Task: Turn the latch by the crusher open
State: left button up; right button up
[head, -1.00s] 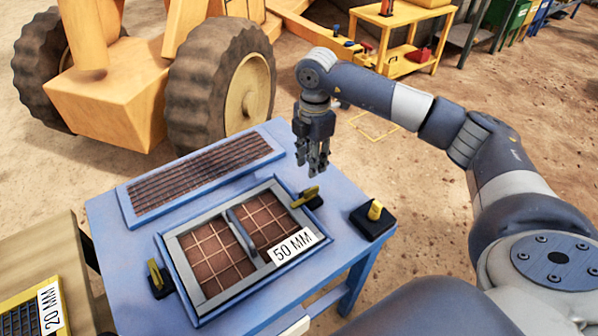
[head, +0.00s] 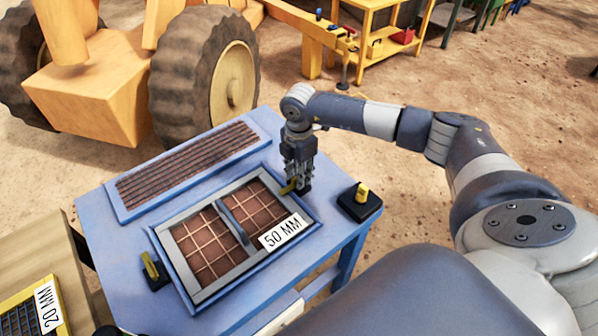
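A blue table (head: 120,298) carries a grey-framed mesh screen (head: 186,288) labelled 50 MM. A yellow-handled latch (head: 290,186) sits at the screen's upper right side. My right gripper (head: 301,184) points down at this latch and hides part of it and its dark base. I cannot tell whether the fingers touch the handle or have closed on it. A second yellow latch (head: 150,266) on a black base stands at the screen's left side. A third yellow handle (head: 362,190) stands upright on a black block at the table's right corner. My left gripper is out of view.
A slotted panel (head: 119,206) lies at the table's back. A big-wheeled yellow machine (head: 95,105) stands behind. A 20 MM screen (head: 22,312) lies on a wooden surface at lower left. A yellow bench (head: 356,70) stands farther back. Open ground lies right of the table.

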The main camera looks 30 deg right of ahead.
jog(key=shift+c, duration=0.3)
jog(key=c, duration=0.5)
grip_shut()
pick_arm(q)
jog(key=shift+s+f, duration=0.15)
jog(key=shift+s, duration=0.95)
